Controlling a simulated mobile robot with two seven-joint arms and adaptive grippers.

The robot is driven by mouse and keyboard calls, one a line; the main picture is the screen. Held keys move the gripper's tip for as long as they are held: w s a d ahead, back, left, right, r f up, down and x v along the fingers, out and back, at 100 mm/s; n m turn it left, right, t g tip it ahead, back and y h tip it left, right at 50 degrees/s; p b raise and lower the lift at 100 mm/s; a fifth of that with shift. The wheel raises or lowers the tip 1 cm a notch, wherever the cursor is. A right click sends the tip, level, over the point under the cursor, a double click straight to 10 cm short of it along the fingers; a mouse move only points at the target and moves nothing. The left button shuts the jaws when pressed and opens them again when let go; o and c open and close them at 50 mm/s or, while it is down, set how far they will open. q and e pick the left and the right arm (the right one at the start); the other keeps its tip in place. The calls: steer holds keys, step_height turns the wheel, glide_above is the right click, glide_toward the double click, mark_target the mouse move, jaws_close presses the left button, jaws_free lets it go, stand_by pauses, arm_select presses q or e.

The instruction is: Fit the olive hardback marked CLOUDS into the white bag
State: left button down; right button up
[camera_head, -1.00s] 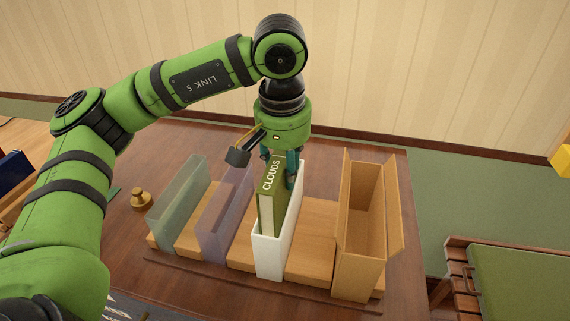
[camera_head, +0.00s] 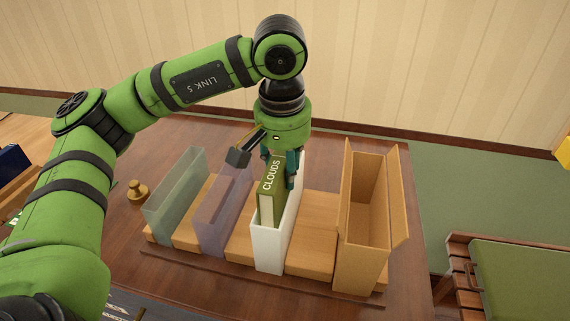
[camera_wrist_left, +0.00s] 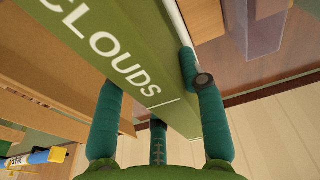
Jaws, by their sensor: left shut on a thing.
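The olive hardback marked CLOUDS (camera_head: 271,190) stands upright with its lower part inside the white bag (camera_head: 267,249). Its upper part sticks out above the bag's front rim, with the lettering facing the head camera. My left gripper (camera_head: 281,167) is above the bag, pointing down, shut on the top part of the book. In the left wrist view, teal fingers clasp the hardback (camera_wrist_left: 140,60) from both sides. The bag stands upright and its walls hide the book's lower end. My right gripper is not in view.
Left of the bag stand a lilac translucent sleeve (camera_head: 215,222) and a grey-green translucent one (camera_head: 170,218). An open tan box (camera_head: 358,255) stands to the right, taller than the bag. A brass weight (camera_head: 138,192) sits at the left. A green-topped bench (camera_head: 525,280) is at far right.

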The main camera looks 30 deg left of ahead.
arm_select(q)
steer(key=shift+f+b, duration=0.35)
steer(key=shift+f, duration=0.1)
steer(key=c, duration=0.7)
jaws_free()
steer(key=shift+r, duration=0.1)
steer(key=r, duration=0.4)
steer(key=s+r, duration=0.1)
steer(key=r, duration=0.7)
steer(key=shift+s+d, duration=0.2)
steer(key=shift+s, duration=0.05)
